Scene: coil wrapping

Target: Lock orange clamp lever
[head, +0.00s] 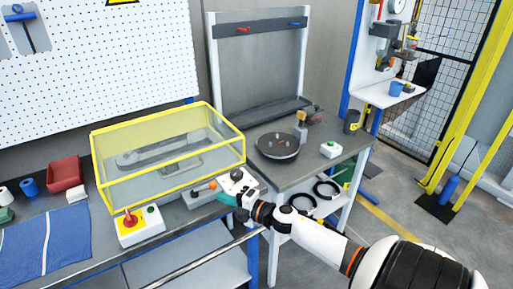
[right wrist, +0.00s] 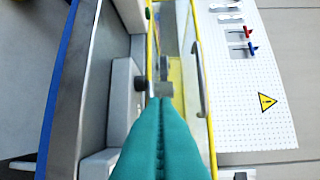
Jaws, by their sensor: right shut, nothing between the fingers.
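The clamp lever (head: 212,185) shows a small orange end on a grey block (head: 200,195), at the front right of the yellow-framed clear box (head: 170,203). My right gripper (head: 223,197) is just right of the lever, close to it; I cannot tell whether they touch. In the right wrist view its teal fingers (right wrist: 160,112) are shut and empty, beside the yellow frame. The lever's orange end is not clear in that view. My left gripper is not in view.
A control box with a red knob (head: 129,220) stands left of the clamp block. A round dark turntable (head: 277,147) and a small white button box (head: 330,150) are on the right table. A blue cloth (head: 45,240) and red bin (head: 64,173) lie at left.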

